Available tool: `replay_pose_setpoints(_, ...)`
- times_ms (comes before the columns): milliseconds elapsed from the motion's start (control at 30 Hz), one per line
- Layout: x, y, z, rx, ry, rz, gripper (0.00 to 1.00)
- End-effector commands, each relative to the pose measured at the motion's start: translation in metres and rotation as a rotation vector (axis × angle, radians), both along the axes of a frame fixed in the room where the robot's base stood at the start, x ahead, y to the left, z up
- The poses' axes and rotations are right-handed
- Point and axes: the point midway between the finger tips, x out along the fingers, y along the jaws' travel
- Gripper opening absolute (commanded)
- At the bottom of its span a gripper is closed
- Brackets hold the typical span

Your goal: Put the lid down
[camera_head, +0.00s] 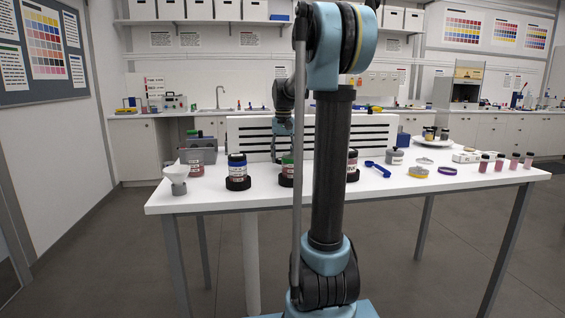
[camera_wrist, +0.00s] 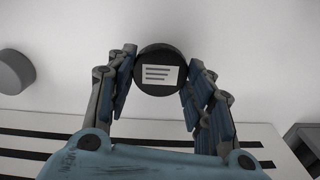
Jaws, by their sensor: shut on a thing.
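My gripper (camera_wrist: 160,88) has its two fingers on either side of a dark round lid (camera_wrist: 147,62) with a white label bearing dark lines. The lid is held at the fingertips, with its labelled face towards the wrist camera. In the head view my gripper (camera_head: 283,150) points down at the middle of the table, behind my arm's column. The lid cannot be made out there.
The white table (camera_head: 230,203) holds a blue-topped jar (camera_head: 237,165), another jar (camera_head: 352,162) beside my arm, a blue scoop (camera_head: 378,169) and a white funnel (camera_head: 176,174). A slotted white panel (camera_head: 250,140) stands behind. Several small jars line the right end.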

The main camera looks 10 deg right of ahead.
Motion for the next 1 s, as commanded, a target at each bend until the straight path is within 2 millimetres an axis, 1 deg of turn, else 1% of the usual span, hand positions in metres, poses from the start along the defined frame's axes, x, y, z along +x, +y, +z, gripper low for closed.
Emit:
replay_pose_setpoints(33, 0.000, 0.000, -0.008, 0.000, 0.000, 0.000, 0.05)
replay_pose_setpoints(133, 0.000, 0.000, -0.017, 0.000, 0.000, 0.000, 0.05)
replay_pose_setpoints(400, 0.000, 0.000, -0.018, 0.000, 0.000, 0.000, 0.05)
replay_pose_setpoints(700, 0.000, 0.000, -0.025, 0.000, 0.000, 0.000, 0.05)
replay_pose_setpoints(733, 0.000, 0.000, -0.025, 0.000, 0.000, 0.000, 0.50)
replay_pose_setpoints(767, 0.000, 0.000, -0.025, 0.000, 0.000, 0.000, 0.57)
replay_pose_setpoints(800, 0.000, 0.000, -0.025, 0.000, 0.000, 0.000, 0.66)
replay_pose_setpoints(833, 0.000, 0.000, -0.025, 0.000, 0.000, 0.000, 0.68)
replay_pose_setpoints(1000, 0.000, -0.001, -0.025, 0.000, 0.000, 0.000, 0.68)
